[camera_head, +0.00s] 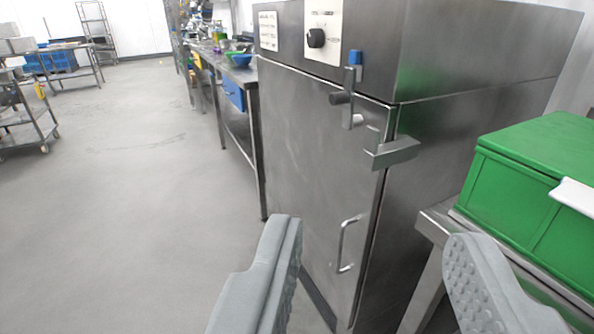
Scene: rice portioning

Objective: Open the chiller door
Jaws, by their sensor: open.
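The chiller (440,140) is a tall stainless steel cabinet at centre right. Its door (300,150) faces left and looks shut. A bar handle (345,245) stands upright low on the door near its right edge. A latch (390,150) sits at the door's upper right edge, and a small lever with a blue top (352,88) is above it. A black knob (316,38) is on the top panel. My gripper (372,260) is open and empty, its two grey fingers in the foreground. The handle appears between the fingers, farther away; I see no contact.
A green crate (530,185) stands on a metal table (432,222) at the right, close to the chiller. A workbench (250,75) with bowls runs behind the chiller at the left. Racks and tables (25,100) stand at far left. The grey floor (130,200) at left is clear.

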